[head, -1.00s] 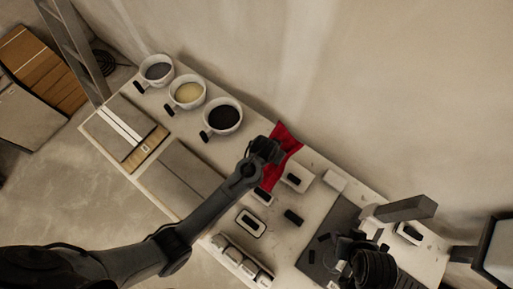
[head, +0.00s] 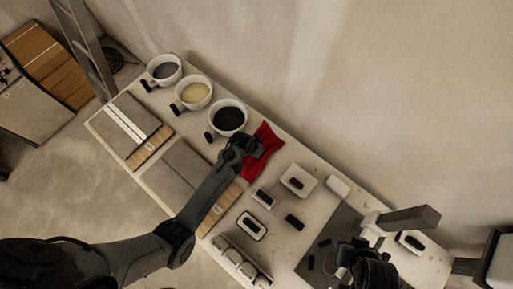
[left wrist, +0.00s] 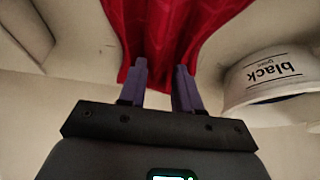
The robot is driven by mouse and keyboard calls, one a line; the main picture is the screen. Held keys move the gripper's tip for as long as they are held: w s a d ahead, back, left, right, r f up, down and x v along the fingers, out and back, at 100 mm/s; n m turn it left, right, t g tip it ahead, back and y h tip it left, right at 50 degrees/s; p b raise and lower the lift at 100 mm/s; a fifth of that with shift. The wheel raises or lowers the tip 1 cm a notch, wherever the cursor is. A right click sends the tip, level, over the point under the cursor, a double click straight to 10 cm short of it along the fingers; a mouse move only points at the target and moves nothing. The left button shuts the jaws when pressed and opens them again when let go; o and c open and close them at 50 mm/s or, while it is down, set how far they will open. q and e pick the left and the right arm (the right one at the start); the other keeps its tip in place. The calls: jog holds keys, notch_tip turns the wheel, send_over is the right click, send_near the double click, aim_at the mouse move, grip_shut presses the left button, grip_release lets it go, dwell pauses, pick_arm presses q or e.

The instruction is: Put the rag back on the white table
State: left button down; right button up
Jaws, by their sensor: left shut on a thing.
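The red rag (head: 262,152) is at the back of the white table (head: 320,178), just right of the bowl of dark grout. My left gripper (head: 247,146) is shut on the rag's left part. In the left wrist view the rag (left wrist: 165,30) hangs creased between and beyond the purple fingertips (left wrist: 160,80). The rag's far end lies out over the tabletop; I cannot tell how much of it touches. My right gripper (head: 362,262) is at the lower right of the head view, over the dark mat, and its fingers are not clear.
Three bowls stand along the back edge: grey (head: 165,70), cream (head: 193,92) and dark (head: 229,117). The dark one, labelled "black", is close by in the left wrist view (left wrist: 270,75). Several handled blocks (head: 298,181) lie to the right. A dark mat (head: 325,250) is farther right.

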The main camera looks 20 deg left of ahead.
pick_arm(q)
jog(key=shift+f, duration=0.6)
jog(key=shift+f, duration=0.15)
jog(key=c, duration=0.8)
grip_release()
